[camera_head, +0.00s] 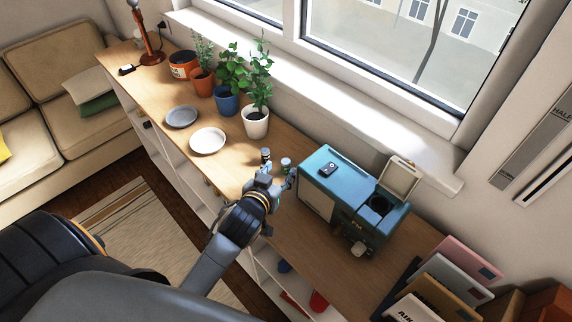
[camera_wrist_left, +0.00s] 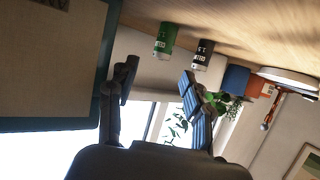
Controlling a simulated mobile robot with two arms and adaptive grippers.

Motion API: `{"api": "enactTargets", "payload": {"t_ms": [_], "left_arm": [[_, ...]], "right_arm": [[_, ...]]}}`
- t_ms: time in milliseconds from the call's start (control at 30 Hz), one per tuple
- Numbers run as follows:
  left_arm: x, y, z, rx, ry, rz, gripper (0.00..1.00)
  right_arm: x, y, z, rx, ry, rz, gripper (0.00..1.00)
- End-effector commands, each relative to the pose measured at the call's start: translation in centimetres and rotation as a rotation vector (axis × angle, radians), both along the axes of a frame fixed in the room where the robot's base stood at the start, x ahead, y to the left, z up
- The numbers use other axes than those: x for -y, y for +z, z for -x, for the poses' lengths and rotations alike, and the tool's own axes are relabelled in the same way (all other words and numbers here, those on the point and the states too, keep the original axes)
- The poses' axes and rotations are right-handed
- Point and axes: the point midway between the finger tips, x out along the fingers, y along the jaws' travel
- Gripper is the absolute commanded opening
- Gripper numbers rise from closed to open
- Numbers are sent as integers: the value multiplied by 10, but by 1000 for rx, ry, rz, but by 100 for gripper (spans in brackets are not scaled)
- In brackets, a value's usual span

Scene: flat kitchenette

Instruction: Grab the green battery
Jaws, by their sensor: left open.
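The green battery (camera_head: 285,163) stands upright on the wooden counter, close to the teal machine. A black battery (camera_head: 265,154) stands just to its left. In the left wrist view, the green battery (camera_wrist_left: 165,40) and the black battery (camera_wrist_left: 203,54) appear tilted at the top, beyond the fingers. My left gripper (camera_head: 277,181) is open and empty, on the near side of the batteries. In the wrist view its two fingers (camera_wrist_left: 158,88) are spread, with the green battery ahead between their directions and not touched. My right gripper is not in view.
The teal machine (camera_head: 335,178) stands right of the gripper and fills the wrist view's left side. A white plate (camera_head: 208,141), a grey plate (camera_head: 181,117) and potted plants (camera_head: 256,122) are farther left. The counter's front edge is close.

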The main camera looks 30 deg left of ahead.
Motion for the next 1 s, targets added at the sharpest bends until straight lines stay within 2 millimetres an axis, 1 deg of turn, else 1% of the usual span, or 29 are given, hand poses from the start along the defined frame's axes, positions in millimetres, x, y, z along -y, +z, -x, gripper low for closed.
{"api": "enactTargets", "payload": {"t_ms": [33,100,200,300,400,667,700,767,800,933,1000], "left_arm": [[0,-1,-3,-1,0,-1,50],[-2,-2,-10,-1,-1,-2,50],[-4,-6,-24,0,-1,-2,50],[-6,-13,-36,-1,0,-2,50],[-7,-17,-45,-1,0,-1,50],[-7,-20,-47,-2,0,-1,50],[-7,-20,-47,-2,0,-1,48],[-7,-20,-47,-1,0,-1,36],[-7,-20,-47,-2,0,-1,28],[-7,-20,-47,-2,0,-1,2],[-7,-20,-47,-2,0,-1,0]], "right_arm": [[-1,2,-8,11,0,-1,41],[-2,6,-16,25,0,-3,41],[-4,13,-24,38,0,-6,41],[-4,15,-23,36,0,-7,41],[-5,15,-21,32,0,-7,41],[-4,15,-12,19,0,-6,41],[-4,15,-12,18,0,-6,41],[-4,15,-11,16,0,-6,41],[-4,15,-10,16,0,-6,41],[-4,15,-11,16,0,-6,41],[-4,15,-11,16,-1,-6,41]]}}
